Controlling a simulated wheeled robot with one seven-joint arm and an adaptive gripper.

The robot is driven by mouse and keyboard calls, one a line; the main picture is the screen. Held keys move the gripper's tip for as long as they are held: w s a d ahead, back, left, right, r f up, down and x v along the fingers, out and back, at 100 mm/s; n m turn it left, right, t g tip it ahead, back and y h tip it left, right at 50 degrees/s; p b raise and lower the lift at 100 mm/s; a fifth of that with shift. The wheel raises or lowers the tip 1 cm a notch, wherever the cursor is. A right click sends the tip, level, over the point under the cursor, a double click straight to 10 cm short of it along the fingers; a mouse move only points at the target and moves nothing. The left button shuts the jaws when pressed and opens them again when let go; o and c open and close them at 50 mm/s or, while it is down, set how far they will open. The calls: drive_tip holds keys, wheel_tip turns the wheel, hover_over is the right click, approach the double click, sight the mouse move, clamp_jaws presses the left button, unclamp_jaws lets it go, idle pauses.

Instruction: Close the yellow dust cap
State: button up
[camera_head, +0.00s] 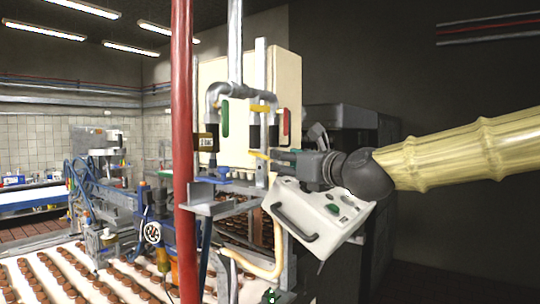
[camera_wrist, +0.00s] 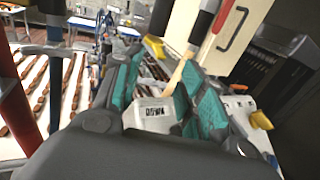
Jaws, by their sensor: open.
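My gripper (camera_head: 272,155) reaches in from the right in the head view, with its fingers pointing left. In the wrist view my gripper (camera_wrist: 162,60) has its two teal-padded fingers spread apart, with nothing clearly held. A small yellow piece (camera_head: 258,155) is just left of the fingertips in the head view. In the wrist view a yellow piece (camera_wrist: 155,46) shows just beyond the gap, near the left fingertip. It looks like the yellow dust cap, but I cannot tell whether it is open or touches a finger. Another yellow piece (camera_wrist: 260,120) is right of the right finger.
A tilted white control box (camera_head: 318,212) hangs just below my gripper. A red pole (camera_head: 182,150) stands to the left. Grey pipes (camera_head: 235,45) and a cream cabinet (camera_head: 290,65) are behind. A conveyor (camera_head: 60,285) with rows of brown pieces runs at lower left.

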sight(268, 158)
drive_tip(key=p+x, duration=0.2)
drive_tip(key=x, duration=0.3)
drive_tip(key=shift+w+f, duration=0.1)
drive_tip(key=shift+w, duration=0.25)
drive_tip(key=shift+w+a, duration=0.5)
drive_tip(key=shift+a, duration=0.05)
drive_tip(key=shift+w+a+f+p, duration=0.1)
drive_tip(key=shift+w+p, duration=0.2)
drive_tip(key=shift+w, duration=0.1)
drive_tip(key=shift+s, duration=0.1)
clamp_jaws()
drive_tip(key=shift+a, duration=0.1)
